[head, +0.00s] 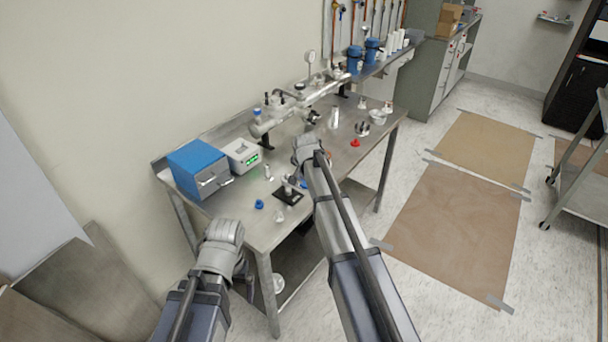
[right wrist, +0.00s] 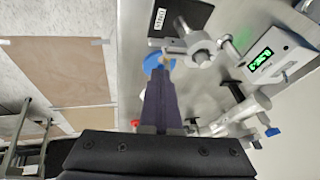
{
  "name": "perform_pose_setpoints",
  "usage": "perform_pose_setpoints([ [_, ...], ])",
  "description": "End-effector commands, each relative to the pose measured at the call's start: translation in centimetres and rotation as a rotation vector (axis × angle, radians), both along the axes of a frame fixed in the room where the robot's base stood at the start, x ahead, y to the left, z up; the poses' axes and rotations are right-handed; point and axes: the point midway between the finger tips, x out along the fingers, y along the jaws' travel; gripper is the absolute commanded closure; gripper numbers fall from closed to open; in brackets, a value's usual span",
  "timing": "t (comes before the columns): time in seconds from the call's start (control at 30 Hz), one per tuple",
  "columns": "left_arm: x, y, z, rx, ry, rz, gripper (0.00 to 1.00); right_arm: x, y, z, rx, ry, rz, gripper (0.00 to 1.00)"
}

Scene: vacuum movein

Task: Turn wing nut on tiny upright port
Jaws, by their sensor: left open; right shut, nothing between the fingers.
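The tiny upright port (head: 289,188) stands on a small black base (head: 288,196) near the front of the steel bench. In the right wrist view it appears as a grey metal fitting (right wrist: 200,50) with a clamp, beside the labelled black base (right wrist: 182,14). A small metal piece at the clamp's side, likely the wing nut (right wrist: 172,53), lies just past my fingertips; contact cannot be told. My right gripper (right wrist: 163,72) is shut and empty; my arm hides its fingers in the head view. My left gripper (head: 244,272) is open, low by the bench's front-left corner, its fingers mostly hidden.
The bench (head: 243,228) holds a blue drawer box (head: 197,165), a white instrument with green display (head: 242,155), a long metal manifold (head: 295,108), a blue knob (head: 259,204) and a red knob (head: 355,143). Open floor lies to the right.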

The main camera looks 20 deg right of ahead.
Motion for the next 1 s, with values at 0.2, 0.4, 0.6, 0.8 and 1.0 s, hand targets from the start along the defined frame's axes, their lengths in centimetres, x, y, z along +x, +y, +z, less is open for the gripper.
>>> perform_pose_setpoints([
  [0.2,0.0,0.0,0.51,0.0,0.0,0.0,0.04,0.35,0.24,0.19,-0.033,0.042,0.001,1.0],
  [0.4,0.0,0.0,0.85,0.0,0.0,0.0,0.04,0.58,0.4,0.26,-0.065,0.083,0.001,1.0],
  [0.6,0.0,-0.01,1.11,0.0,0.0,0.0,0.04,0.77,0.54,0.3,-0.1,0.127,0.001,1.0],
  [0.8,0.0,0.0,1.08,0.0,0.0,0.0,0.04,0.66,0.58,0.23,-0.107,0.137,0.001,1.0],
  [1.0,0.0,0.0,1.08,0.0,0.0,0.0,0.04,0.66,0.6,0.23,-0.106,0.136,0.001,1.0],
])
